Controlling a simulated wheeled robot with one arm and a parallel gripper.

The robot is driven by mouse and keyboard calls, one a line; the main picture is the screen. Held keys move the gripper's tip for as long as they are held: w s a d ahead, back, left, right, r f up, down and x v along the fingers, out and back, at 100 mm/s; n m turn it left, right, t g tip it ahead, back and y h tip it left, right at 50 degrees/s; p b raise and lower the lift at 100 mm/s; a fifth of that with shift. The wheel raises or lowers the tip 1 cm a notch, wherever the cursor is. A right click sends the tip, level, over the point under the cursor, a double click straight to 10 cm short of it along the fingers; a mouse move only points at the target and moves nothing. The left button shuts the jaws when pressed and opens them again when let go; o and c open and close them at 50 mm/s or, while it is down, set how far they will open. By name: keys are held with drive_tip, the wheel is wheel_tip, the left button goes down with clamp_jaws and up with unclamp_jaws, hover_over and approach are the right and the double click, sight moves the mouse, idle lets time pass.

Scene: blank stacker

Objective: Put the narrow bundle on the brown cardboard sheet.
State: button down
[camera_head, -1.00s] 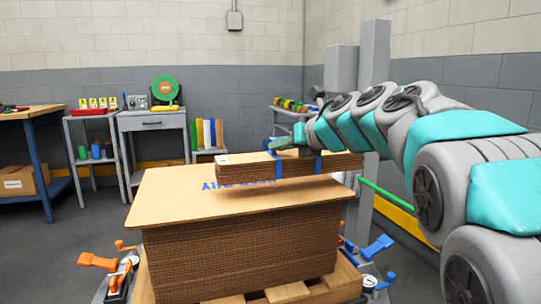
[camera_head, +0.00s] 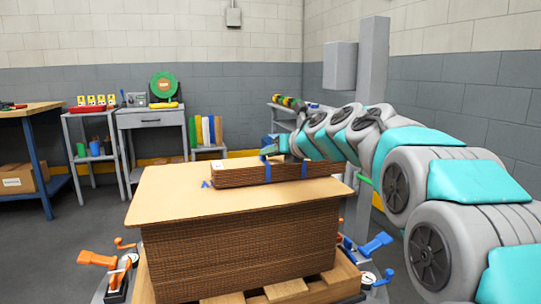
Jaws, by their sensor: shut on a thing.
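The narrow bundle (camera_head: 240,175) is a long stack of brown corrugated strips with blue straps around it. It lies level across the far right part of the brown cardboard sheet (camera_head: 190,208) and looks to be touching it or very close above it; I cannot tell which. The sheet is the wide top of a tall cardboard stack, its blue lettering mostly hidden by the bundle. My gripper (camera_head: 275,147) is shut on the bundle from above and behind, near its middle; its fingertips are partly hidden.
The cardboard stack (camera_head: 240,250) stands on a wooden pallet (camera_head: 287,290). Orange-handled clamps (camera_head: 98,259) and blue-handled clamps (camera_head: 375,245) flank it. A grey side table (camera_head: 150,120) and a workbench (camera_head: 30,112) stand behind at left. The sheet's front area is bare.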

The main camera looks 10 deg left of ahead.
drive_tip(key=shift+f, duration=0.15)
drive_tip(key=shift+f, duration=0.15)
drive_tip(key=c, duration=0.9)
unclamp_jaws()
drive_tip(key=shift+r, duration=0.2)
drive_tip(key=v, duration=1.2)
drive_tip(key=shift+f+b, duration=0.1)
drive_tip(key=shift+b, duration=0.25)
